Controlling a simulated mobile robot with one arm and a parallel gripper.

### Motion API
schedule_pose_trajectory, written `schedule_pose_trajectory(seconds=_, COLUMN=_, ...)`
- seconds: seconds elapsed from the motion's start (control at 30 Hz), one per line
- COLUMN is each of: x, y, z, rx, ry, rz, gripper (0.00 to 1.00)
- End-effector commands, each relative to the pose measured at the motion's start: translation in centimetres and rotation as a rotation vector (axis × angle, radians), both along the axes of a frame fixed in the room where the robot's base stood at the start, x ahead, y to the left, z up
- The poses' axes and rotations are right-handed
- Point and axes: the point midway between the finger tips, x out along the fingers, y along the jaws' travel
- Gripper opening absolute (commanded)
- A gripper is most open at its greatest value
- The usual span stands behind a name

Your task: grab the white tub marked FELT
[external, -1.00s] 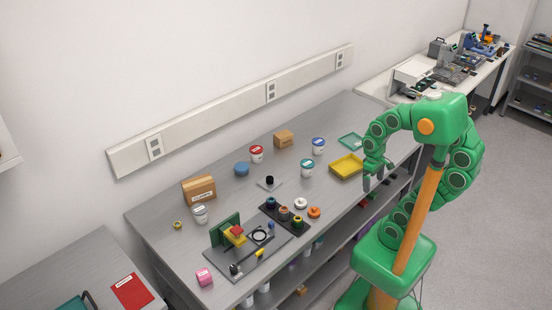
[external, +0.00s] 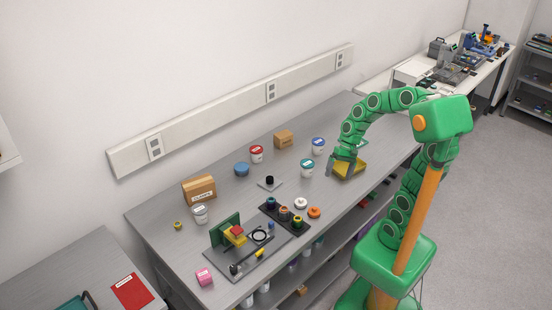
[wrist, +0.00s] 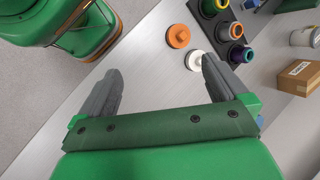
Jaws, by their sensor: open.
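Several white tubs stand on the grey bench in the external view: one with a red lid (external: 257,155), one with a blue lid (external: 318,148), one with a teal lid (external: 307,170) and one with a pale lid (external: 200,216). Their labels are too small to read, so I cannot tell which is marked FELT. The pale-lidded tub also shows at the right edge of the wrist view (wrist: 304,37). My gripper (external: 340,172) is open and empty, above the bench near the yellow tray, right of the teal-lidded tub. The wrist view shows nothing between its fingers (wrist: 158,78).
A yellow tray (external: 350,171) lies by my gripper. Cardboard boxes (external: 199,188) (external: 284,139) and a blue round container (external: 242,169) stand farther back.

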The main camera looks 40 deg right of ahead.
Motion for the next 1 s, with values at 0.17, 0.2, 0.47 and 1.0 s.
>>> schedule_pose_trajectory(seconds=0.17, x=4.5, y=-0.4, z=-0.1, rx=0.123, ry=0.036, rz=-0.184, gripper=1.00)
schedule_pose_trajectory(seconds=0.2, x=5.5, y=-0.6, z=-0.1, rx=0.148, ry=0.046, rz=-0.224, gripper=1.00)
schedule_pose_trajectory(seconds=0.47, x=12.0, y=-3.5, z=-0.4, rx=0.325, ry=0.118, rz=-0.512, gripper=1.00)
schedule_pose_trajectory(seconds=1.0, x=22.9, y=-17.2, z=-4.5, rx=0.701, ry=0.318, rz=-1.167, gripper=1.00)
